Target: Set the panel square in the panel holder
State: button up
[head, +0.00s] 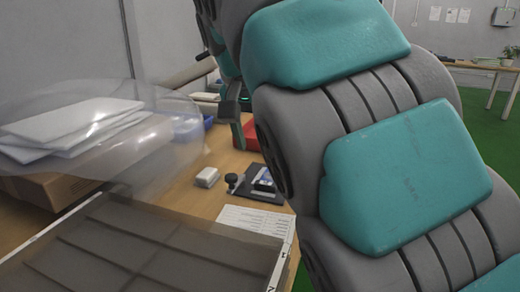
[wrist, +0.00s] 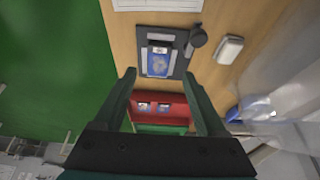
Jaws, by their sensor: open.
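The panel holder is a dark flat plate with a round black knob at one corner; it lies on the wooden table in the wrist view (wrist: 181,62) and in the head view (head: 272,196). A small blue panel (wrist: 158,64) lies on it, with a light strip along its upper side. I cannot tell whether the panel sits square or fully seated. My gripper (wrist: 158,74) is open, with one finger on each side of the panel's lower part in the wrist view. Nothing shows held between the fingers. Their height above the panel is unclear. My arm hides part of the head view.
A red bin (wrist: 172,105) with small panels inside stands beside the holder. A white block (wrist: 229,49) lies near the knob. A printed sheet (head: 250,220), a clear bag (head: 150,150) and a dark gridded tray (head: 120,245) are close by. Green floor (wrist: 50,60) lies beyond the table edge.

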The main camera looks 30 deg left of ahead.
jog(key=shift+s+r, duration=0.15)
jog(key=shift+r, duration=0.15)
jog(key=d+f+m+g+h, duration=0.15)
jog(key=d+f, duration=0.45)
jog(key=d, duration=0.7)
jog(key=d+f+g, duration=0.2)
jog(key=d+f, duration=0.3)
jog(key=d, duration=0.7)
jog(key=s+d+f+g, duration=0.1)
jog(key=s+d+f, duration=0.5)
jog(key=s+f, duration=0.3)
jog(key=s+d+f+g, duration=0.2)
jog(key=s+d+f, duration=0.5)
jog(key=s+f, duration=0.3)
jog(key=s+y, duration=0.1)
jog(key=s, duration=0.2)
jog(key=shift+w+d, duration=0.1)
